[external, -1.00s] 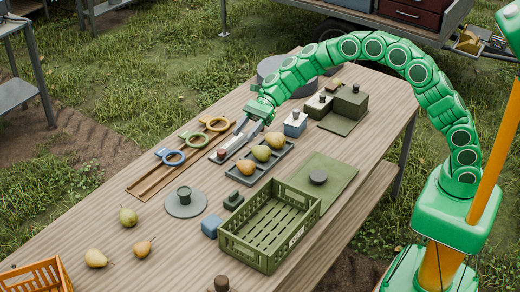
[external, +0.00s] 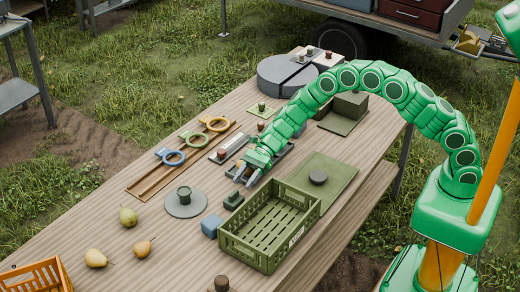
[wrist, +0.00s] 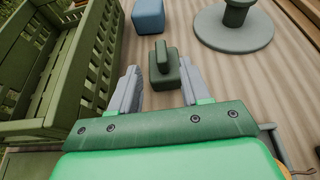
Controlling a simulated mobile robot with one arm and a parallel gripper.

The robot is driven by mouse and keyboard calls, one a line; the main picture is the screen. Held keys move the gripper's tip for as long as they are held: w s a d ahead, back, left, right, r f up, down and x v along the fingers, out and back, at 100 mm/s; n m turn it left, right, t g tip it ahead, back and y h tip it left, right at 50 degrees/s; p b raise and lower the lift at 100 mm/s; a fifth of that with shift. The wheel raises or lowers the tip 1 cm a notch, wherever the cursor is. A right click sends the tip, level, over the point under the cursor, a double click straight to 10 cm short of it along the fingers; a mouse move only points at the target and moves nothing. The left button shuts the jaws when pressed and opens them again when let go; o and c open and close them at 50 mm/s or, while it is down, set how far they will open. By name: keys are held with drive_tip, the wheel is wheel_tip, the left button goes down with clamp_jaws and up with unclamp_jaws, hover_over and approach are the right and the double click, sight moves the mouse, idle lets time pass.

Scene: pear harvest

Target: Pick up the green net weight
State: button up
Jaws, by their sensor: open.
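The green net weight (external: 233,201), a small dark green block with an upright grip on top, stands on the table left of the green crate. In the wrist view the weight (wrist: 165,72) appears between and just past the fingertips. My gripper (external: 240,179) is open and empty, a little above and behind the weight in the external view. In the wrist view both grey fingers of my gripper (wrist: 158,80) are spread apart, one on either side of the weight's near end. I cannot tell whether they touch it.
The green crate (external: 305,213) stands close to the right of the weight. A blue block (external: 211,227) sits just in front of it. A grey disc (external: 170,207) with a green knob lies to its left. Bare wood lies between the weight and the disc.

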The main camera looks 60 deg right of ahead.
sight(234, 192)
drive_tip(key=shift+r+x, duration=0.2)
drive_tip(key=shift+x, duration=1.5)
drive_tip(key=shift+r+x, duration=0.15)
drive_tip(key=shift+x, duration=1.5)
drive_tip(key=shift+w+a, duration=0.1)
drive_tip(key=shift+w, duration=0.1)
drive_tip(key=shift+c, duration=0.2)
clamp_jaws()
